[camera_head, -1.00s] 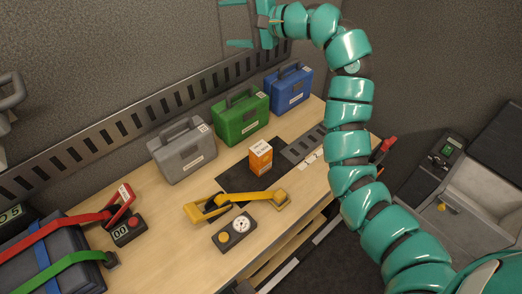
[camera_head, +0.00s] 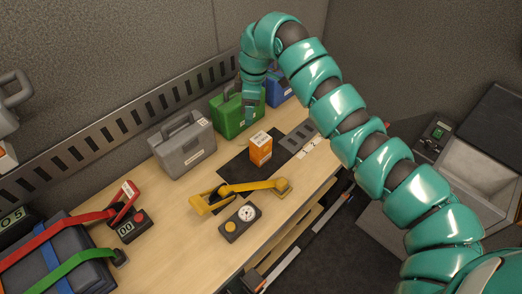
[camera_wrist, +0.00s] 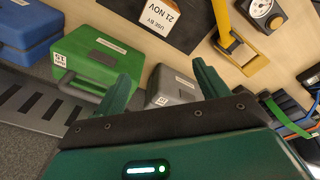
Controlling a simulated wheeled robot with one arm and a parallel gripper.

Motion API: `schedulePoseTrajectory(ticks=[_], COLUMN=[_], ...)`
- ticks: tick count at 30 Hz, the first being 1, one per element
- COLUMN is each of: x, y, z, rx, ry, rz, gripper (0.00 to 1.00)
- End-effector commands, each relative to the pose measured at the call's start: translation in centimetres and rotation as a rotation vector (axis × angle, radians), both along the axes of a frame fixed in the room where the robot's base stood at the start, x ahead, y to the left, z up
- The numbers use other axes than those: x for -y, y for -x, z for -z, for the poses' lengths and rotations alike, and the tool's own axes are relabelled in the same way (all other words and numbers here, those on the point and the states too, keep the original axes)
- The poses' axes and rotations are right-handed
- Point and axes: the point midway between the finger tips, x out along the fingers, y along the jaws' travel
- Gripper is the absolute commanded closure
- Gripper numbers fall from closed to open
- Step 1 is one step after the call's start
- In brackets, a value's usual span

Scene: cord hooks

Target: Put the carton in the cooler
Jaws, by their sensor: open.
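The orange carton (camera_head: 260,151) with a white label stands upright on a dark mat on the bench. In the wrist view its white top (camera_wrist: 158,18), marked USE BY 21 NOV, shows at the upper edge. My gripper (camera_head: 249,113) points down above the bench, in front of the green case and up-left of the carton in the picture. In the wrist view my gripper (camera_wrist: 163,82) has its fingers spread with nothing between them. The open grey bin at the right, likely the cooler (camera_head: 480,168), has a raised dark lid and a small control panel.
A grey case (camera_head: 183,147), green case (camera_head: 228,116) and blue case (camera_head: 277,90) line the back of the bench. A yellow lever clamp (camera_head: 240,191) and gauge box (camera_head: 240,222) sit in front of the carton. A strapped dark case (camera_head: 60,262) lies left. Floor separates bench and bin.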

Motion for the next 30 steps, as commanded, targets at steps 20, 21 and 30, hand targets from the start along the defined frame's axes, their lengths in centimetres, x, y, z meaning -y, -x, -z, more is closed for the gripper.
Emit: schedulePoseTrajectory(ticks=[20,21,30], x=[2.8,2.8,2.7], y=[1.2,1.2,1.2], z=[2.6,3.3,8.6], rx=[-0.024,-0.024,-0.021], ry=[0.124,0.124,0.124], rz=[-0.812,-0.812,-0.811], gripper=[0.27,0.27,0.27])
